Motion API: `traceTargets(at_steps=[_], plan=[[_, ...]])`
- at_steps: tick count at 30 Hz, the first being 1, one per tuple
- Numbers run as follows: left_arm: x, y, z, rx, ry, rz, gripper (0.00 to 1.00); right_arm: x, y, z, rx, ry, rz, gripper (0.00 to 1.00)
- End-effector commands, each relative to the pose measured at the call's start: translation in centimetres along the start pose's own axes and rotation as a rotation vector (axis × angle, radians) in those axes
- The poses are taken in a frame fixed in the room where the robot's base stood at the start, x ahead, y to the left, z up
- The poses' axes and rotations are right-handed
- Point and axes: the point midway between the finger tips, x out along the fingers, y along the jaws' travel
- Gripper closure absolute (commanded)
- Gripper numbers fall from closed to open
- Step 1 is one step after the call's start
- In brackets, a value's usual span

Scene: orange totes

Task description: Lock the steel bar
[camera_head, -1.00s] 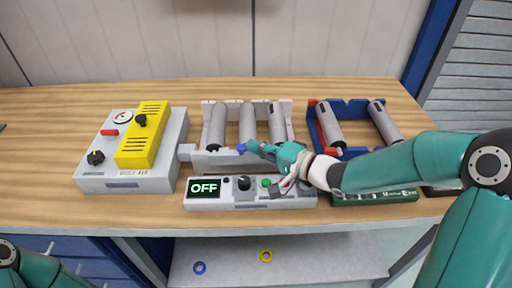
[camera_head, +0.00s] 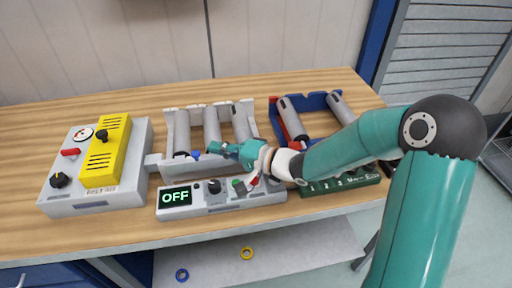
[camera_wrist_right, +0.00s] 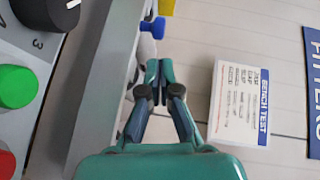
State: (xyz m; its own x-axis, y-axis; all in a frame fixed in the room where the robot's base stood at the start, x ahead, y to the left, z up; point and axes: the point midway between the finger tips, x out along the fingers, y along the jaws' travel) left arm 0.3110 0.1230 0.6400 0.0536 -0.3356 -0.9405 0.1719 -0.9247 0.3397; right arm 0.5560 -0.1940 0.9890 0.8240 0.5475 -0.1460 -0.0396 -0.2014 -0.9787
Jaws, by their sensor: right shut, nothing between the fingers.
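A grey rack (camera_head: 177,169) on the bench holds three grey steel bars side by side, one of them the middle bar (camera_head: 212,124). Which bar the task means I cannot tell. A blue knob (camera_head: 196,155) is on the rack's front side; it also shows in the wrist view (camera_wrist_right: 153,27). My right gripper (camera_head: 217,149) is just right of the knob, over the front of the rack. In the wrist view its fingertips (camera_wrist_right: 158,72) are together and empty, apart from the blue knob. My left gripper is out of view.
A control box (camera_head: 222,198) showing OFF stands in front of the rack, beneath my right wrist. A grey box with a yellow block (camera_head: 106,150) is at left. A blue rack (camera_head: 334,97) with two bars and a green strip (camera_head: 340,184) are at right.

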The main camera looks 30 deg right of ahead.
Motion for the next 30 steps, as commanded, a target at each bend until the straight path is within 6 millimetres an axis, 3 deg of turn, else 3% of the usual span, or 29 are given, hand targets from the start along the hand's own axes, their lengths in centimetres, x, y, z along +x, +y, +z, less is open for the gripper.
traceTargets(at_steps=[1, 9, 15, 30], plan=[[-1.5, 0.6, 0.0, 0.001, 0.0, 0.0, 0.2, -0.7, -0.7, -1.0, 0.002, 0.004, 0.003, 1.0], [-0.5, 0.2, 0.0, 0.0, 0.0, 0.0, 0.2, -6.6, 0.0, -1.0, -0.001, 0.004, 0.002, 1.0], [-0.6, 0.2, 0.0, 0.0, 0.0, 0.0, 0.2, -9.4, 0.0, -0.9, -0.001, -0.002, 0.001, 1.0], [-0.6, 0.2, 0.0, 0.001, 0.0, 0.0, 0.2, -10.3, -0.1, -0.7, -0.001, -0.008, 0.0, 1.0]])
